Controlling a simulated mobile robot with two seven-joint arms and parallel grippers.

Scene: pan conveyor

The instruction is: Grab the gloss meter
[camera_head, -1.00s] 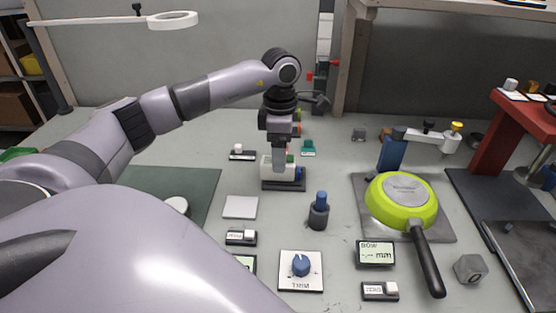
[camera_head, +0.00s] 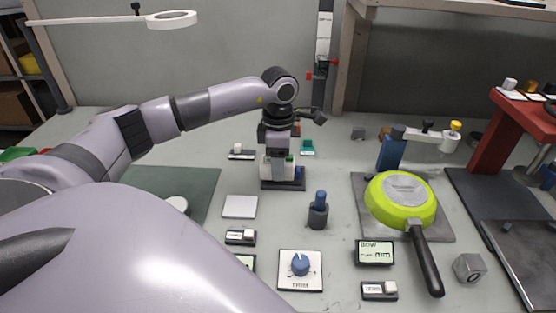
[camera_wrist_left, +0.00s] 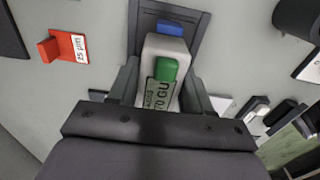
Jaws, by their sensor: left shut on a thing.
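The gloss meter (camera_wrist_left: 165,46) is a pale block with a green button and a small screen reading "70 GU" in the left wrist view. In the head view it (camera_head: 268,170) is a whitish block on a dark base (camera_head: 284,186), mostly behind my gripper. My left gripper (camera_wrist_left: 162,92) has a finger on each side of the meter and is shut on it. The same gripper (camera_head: 278,166) points down from above in the head view. The meter's underside is hidden, and I cannot tell whether it is clear of the base. My right gripper is not in view.
A dark cylinder with a blue top (camera_head: 318,212) stands just right and nearer. A white square tile (camera_head: 240,206) lies to the left. A lime-green pan (camera_head: 398,200) lies upside down on a grey plate at right. A red tag block (camera_wrist_left: 50,50) shows in the wrist view.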

